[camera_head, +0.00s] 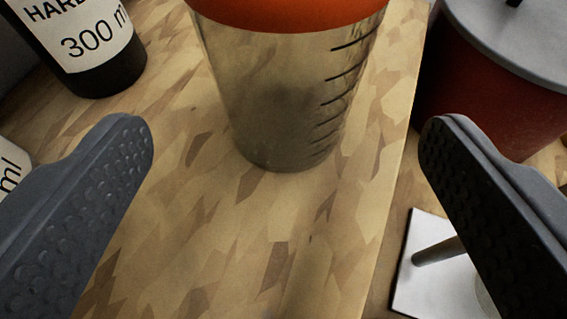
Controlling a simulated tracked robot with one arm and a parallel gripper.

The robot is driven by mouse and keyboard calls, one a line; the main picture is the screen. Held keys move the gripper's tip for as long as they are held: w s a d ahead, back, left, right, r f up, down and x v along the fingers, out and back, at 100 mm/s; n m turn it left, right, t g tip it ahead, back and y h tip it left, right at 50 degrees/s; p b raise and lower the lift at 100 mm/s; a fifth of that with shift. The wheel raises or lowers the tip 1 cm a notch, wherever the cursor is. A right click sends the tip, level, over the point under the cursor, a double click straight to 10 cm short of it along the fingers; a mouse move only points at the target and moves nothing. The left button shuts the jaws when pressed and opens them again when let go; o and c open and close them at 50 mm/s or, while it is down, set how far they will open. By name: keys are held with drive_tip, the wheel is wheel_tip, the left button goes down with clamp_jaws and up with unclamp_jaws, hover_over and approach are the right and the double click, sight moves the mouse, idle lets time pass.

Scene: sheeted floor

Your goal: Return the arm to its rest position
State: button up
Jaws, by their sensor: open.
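My gripper (286,140) is open, with its two dark grey, dimpled fingers spread wide at the left and right of the view. Nothing is held between them. A clear cup (290,95) with black graduation marks and an orange top stands upright ahead, between the fingers in the picture and apart from both. Its upper part is cut off by the frame's top edge. The rest of my arm is not in view.
The cup stands on a wood-patterned board (200,240). A black bottle (85,50) labelled 300 ml is at the upper left. A red container (470,95) with a grey lid and a white plate with a rod (425,290) are at the right.

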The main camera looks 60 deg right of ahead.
drive_tip(key=shift+s+a+r, duration=0.25)
drive_tip(key=shift+a+r, duration=0.05)
drive_tip(key=shift+a, duration=0.2)
